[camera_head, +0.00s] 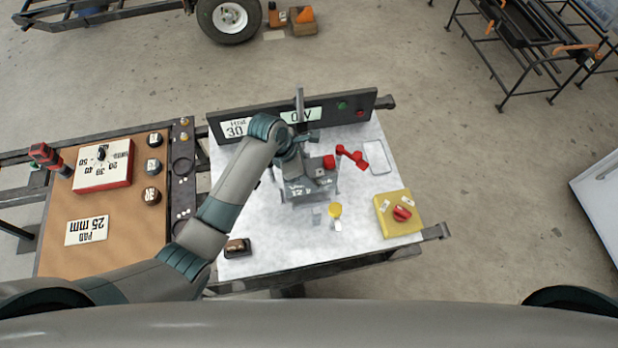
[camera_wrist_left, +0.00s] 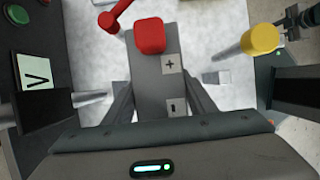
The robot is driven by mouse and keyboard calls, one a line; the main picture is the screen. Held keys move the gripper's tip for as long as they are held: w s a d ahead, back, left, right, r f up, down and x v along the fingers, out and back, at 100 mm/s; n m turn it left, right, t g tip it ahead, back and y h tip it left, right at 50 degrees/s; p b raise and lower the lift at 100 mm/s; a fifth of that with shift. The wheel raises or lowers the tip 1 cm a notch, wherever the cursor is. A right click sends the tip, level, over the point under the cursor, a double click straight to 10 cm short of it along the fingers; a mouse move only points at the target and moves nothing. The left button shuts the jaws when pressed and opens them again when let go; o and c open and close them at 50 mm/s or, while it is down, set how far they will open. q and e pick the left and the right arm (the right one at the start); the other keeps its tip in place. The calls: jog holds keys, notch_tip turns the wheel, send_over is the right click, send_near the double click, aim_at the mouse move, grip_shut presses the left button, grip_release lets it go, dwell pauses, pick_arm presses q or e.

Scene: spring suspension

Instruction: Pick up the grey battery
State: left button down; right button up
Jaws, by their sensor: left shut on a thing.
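The grey battery (camera_head: 307,191) is in the middle of the white-topped table, partly hidden under my left arm. In the left wrist view its grey top (camera_wrist_left: 155,75) shows plus and minus labels and a red cap (camera_wrist_left: 150,36). My left gripper (camera_head: 300,168) is over the battery and shut on it, with dark fingers on either side in the left wrist view (camera_wrist_left: 180,105). I cannot tell whether the battery touches the table. My right gripper is not in view.
A red lever (camera_head: 351,156) and a yellow-topped post (camera_head: 335,210) stand close to the battery. A yellow box with a red knob (camera_head: 402,213) sits at the right. A dark panel (camera_head: 352,108) runs along the back.

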aim_at(313, 166)
pick_arm(q)
jog(key=shift+w+d+r, duration=0.1)
jog(key=shift+w+r, duration=0.05)
jog(key=shift+r, duration=2.35)
